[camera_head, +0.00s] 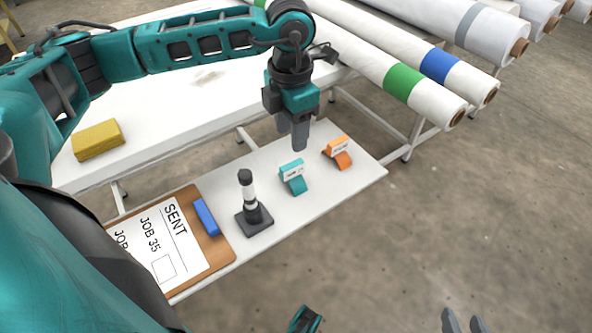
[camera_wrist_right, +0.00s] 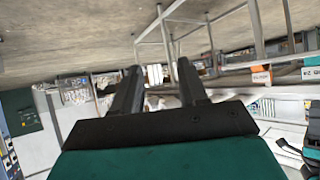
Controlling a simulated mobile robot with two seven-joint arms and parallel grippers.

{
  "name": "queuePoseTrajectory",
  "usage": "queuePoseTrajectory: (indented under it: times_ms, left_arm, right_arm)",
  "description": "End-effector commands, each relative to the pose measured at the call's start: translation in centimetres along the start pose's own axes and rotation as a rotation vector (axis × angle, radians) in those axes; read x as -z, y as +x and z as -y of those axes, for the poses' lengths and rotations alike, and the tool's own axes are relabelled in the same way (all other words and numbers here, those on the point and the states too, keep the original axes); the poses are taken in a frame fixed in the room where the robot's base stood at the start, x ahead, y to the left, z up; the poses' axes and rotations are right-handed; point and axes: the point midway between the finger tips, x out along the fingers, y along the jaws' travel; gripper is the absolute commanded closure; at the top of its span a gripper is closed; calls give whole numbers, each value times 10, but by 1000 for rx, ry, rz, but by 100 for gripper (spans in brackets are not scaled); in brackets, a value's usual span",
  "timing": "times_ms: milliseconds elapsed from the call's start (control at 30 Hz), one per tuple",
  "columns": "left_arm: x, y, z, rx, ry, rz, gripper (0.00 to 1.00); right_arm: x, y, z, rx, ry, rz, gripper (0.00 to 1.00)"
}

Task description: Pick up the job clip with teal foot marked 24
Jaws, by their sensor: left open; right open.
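The job clip with the teal foot (camera_head: 293,175) stands on the low white bench, its label too small to read in the head view. In the right wrist view a clip with a teal edge (camera_wrist_right: 311,73) shows at the right border, and its label appears to read 24. My left gripper (camera_head: 300,145) points down above the bench, just behind the teal clip and apart from it. Its jaws are open and empty, though its fingers look close together from here. My right gripper (camera_head: 465,322) is open and empty over the floor at the lower right; its fingers also show in its wrist view (camera_wrist_right: 158,66).
An orange-footed clip (camera_head: 338,152) stands right of the teal one; a black stamp (camera_head: 253,205) stands left. A clipboard (camera_head: 217,250) with a SENT sheet and a blue piece lies further left. A white table (camera_head: 190,95) with a yellow block (camera_head: 97,139) and rolls (camera_head: 400,80) are behind.

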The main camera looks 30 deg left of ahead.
Motion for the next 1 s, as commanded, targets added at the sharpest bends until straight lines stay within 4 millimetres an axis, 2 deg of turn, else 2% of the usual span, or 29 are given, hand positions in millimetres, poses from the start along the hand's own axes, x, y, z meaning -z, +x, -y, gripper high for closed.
queuePoseTrajectory:
  times_ms: [33, 133, 467, 700, 800, 1000]
  left_arm:
    - [0, 14, 0, 2, 0, -2, 51]
    - [0, 31, 1, 2, 1, -1, 51]
    - [0, 55, 2, 4, 3, 1, 51]
    - [1, 90, 4, 5, 2, 2, 51]
    - [1, 98, 4, 4, 3, 2, 51]
    - [1, 97, 5, 5, 3, 3, 51]
  right_arm:
    - [-4, 3, 0, 1, 0, 1, 57]
    - [-5, 4, 1, 4, 0, 0, 57]
    - [1, 5, 4, 12, 3, -12, 57]
    - [-8, 13, 9, 22, 14, -1, 57]
    - [-7, 13, 11, 27, 13, -4, 57]
    - [2, 11, 11, 29, 12, -20, 57]
